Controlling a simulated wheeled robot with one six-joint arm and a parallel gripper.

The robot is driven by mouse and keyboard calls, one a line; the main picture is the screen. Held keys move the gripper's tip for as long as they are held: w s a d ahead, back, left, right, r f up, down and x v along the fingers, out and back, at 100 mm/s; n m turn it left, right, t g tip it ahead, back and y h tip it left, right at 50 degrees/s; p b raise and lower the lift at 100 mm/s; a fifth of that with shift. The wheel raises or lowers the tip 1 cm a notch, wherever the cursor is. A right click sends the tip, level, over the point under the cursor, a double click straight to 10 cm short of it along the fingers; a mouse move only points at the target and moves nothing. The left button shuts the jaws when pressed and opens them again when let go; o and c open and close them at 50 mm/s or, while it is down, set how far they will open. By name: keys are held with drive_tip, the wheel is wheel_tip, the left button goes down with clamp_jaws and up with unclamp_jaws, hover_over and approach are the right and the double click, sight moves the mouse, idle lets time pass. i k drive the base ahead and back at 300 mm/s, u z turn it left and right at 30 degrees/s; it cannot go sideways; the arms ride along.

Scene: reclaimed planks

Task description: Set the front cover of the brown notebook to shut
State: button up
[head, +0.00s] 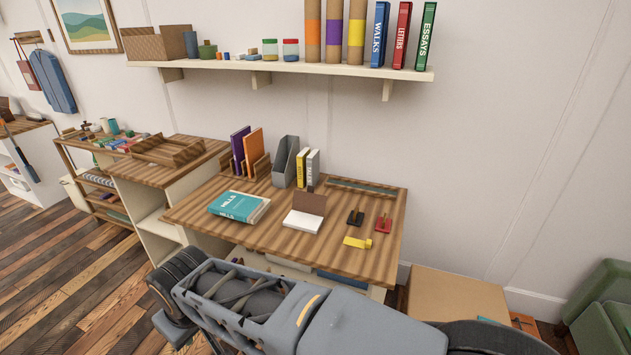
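The brown notebook (302,221) lies on the wooden desk (270,237), right of the teal book. Its front cover (311,203) stands raised at the far side, brown face showing. The white pages (302,222) lie flat and exposed toward me. My arm crosses the bottom of the head view, in front of the desk and apart from the notebook. I cannot make out my gripper's fingertips in this view.
A teal book (239,206) lies left of the notebook. Black (355,217) and red (383,224) small items and a yellow one (357,242) lie to its right. A grey file holder (285,161) and upright books (307,168) stand behind. A shelf (300,67) hangs above.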

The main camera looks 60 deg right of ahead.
sight(309, 202)
drive_tip(key=z, duration=0.8)
drive_tip(key=i, duration=0.9)
drive_tip(key=z, duration=1.2)
drive_tip(key=i, duration=0.2)
drive_tip(key=z, duration=0.25)
